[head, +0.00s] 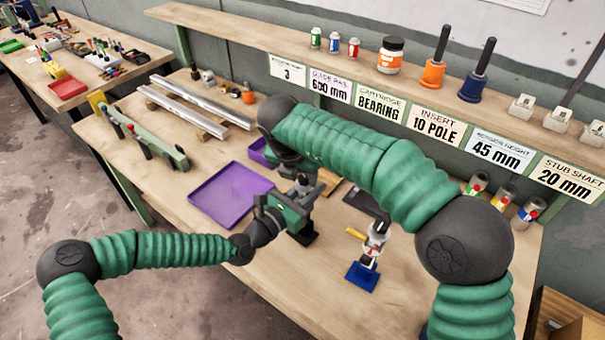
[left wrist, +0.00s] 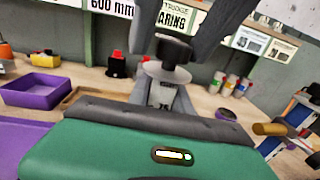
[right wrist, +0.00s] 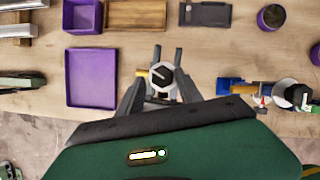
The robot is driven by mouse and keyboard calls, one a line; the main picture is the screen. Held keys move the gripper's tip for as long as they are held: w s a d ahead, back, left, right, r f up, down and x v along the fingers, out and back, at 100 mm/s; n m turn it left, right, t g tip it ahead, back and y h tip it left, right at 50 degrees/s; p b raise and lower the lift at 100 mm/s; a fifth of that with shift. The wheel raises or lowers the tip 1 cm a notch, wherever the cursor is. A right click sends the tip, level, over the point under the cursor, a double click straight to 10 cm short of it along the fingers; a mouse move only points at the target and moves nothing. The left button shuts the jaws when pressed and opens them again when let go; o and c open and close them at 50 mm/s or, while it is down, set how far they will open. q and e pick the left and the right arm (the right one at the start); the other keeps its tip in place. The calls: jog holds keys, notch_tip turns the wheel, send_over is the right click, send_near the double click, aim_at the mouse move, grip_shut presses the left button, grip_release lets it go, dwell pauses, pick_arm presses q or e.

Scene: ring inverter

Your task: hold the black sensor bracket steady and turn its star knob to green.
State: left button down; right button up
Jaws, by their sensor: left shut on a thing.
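The black sensor bracket shows in the left wrist view (left wrist: 165,97) as a grey upright body with a pale round plate and a black knob (left wrist: 173,50) on top. My left gripper (head: 290,205) is shut on the bracket, low on its body. From above, the right wrist view shows the black star knob (right wrist: 161,76) on a pale disc, with a small yellow piece at its left edge. My right gripper (right wrist: 160,84) is over the bracket, its fingers apart on either side of the knob. No green mark is readable. In the head view my right arm partly hides the bracket.
A purple tray (head: 232,194) lies to the left of the bracket. A fixture on a blue base (head: 362,277) stands to the right. Metal rails (head: 187,112) and a green bar (head: 146,136) lie at the far left. A labelled shelf (head: 240,37) runs behind.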

jog(key=shift+o, duration=0.4)
jog(key=shift+w+d, duration=0.1)
jog(key=shift+r, duration=0.1)
jog(key=shift+r, duration=0.3)
jog(key=v, duration=1.1)
pick_arm(q)
jog(key=c, duration=1.1)
grip_release()
jog(key=shift+a, duration=0.1)
